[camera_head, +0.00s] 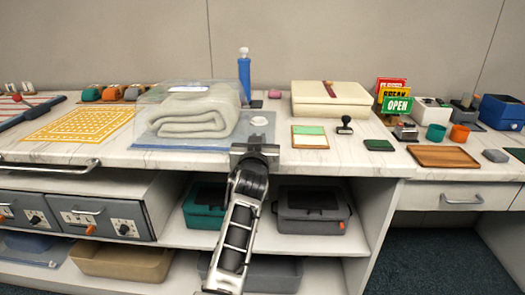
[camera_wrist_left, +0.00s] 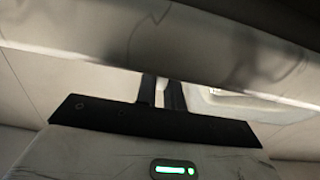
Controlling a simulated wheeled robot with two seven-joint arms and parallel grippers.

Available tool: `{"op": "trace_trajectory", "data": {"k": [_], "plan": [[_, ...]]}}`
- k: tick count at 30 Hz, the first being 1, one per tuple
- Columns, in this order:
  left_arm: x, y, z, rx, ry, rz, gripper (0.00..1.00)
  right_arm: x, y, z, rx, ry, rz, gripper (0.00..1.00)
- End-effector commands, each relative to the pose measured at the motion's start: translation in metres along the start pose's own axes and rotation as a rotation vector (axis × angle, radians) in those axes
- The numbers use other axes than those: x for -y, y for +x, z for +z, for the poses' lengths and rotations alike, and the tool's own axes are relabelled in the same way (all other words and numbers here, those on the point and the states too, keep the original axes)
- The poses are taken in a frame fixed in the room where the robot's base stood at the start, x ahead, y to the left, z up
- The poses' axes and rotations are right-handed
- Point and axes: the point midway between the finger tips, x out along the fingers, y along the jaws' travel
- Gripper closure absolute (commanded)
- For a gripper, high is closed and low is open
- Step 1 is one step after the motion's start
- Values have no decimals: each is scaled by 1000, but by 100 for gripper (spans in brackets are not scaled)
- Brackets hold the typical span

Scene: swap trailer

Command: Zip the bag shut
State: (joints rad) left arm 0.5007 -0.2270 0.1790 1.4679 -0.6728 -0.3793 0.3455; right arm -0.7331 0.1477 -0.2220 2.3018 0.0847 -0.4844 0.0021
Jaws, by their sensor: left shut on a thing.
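A clear bag (camera_head: 151,99) with a blue-tinted front part lies on the marble counter, with a folded grey towel (camera_head: 195,112) inside. My left gripper (camera_head: 256,148) is at the bag's front right corner, at the counter's front edge. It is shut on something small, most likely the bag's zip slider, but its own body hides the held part. In the left wrist view its dark fingers (camera_wrist_left: 162,93) are close together. The zip line cannot be made out clearly. My right gripper is not in view.
A blue bottle (camera_head: 244,76) stands behind the bag. A cream box (camera_head: 331,99), a green-and-white card (camera_head: 309,136) and a stamp (camera_head: 345,125) are to the right. A yellow patterned mat (camera_head: 78,123) is left.

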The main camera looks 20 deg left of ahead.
Motion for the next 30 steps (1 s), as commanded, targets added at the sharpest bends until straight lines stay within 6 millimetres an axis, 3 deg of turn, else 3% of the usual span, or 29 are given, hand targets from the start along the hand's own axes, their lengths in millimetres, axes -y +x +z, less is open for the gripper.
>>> {"op": "trace_trajectory", "data": {"k": [11,14,15,30], "plan": [[-2,1,-2,-3,-1,-2,100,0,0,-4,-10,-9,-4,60],[-2,1,-2,-3,-1,-2,71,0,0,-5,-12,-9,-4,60],[-2,1,-2,-3,-1,-2,67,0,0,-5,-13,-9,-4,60],[-2,0,-2,-1,0,3,67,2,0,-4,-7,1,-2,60]]}}
